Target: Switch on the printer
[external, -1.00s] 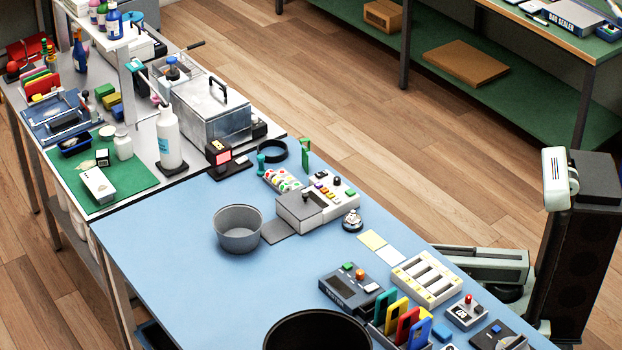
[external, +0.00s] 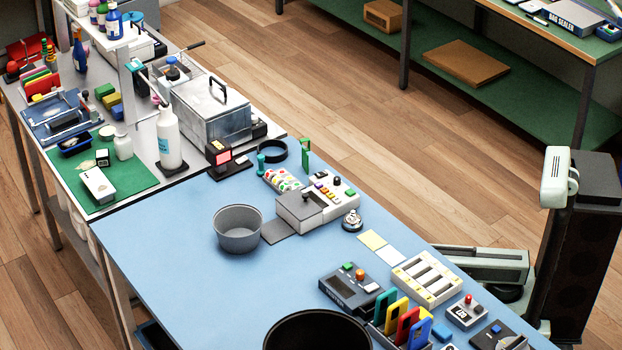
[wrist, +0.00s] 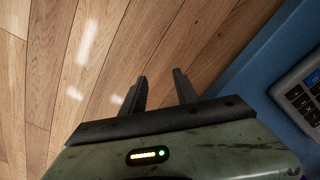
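A pale machine with a grey lid and a panel of coloured buttons (external: 332,192) stands on the blue table in the external view. A dark grey box with a green and an orange button (external: 350,289) stands nearer the front. I cannot tell for sure which of them is the printer. My gripper (wrist: 160,76) shows in the wrist view with its two dark fingers apart and nothing between them. It is over the wooden floor, beside the table edge. I do not make out the gripper in the external view.
The blue table (external: 180,265) has free room at its left. A grey bowl (external: 238,240), a bell (external: 352,221) and a dark round bin (external: 318,335) stand on it. In the wrist view a grey device with dark keys (wrist: 298,93) is at the right edge.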

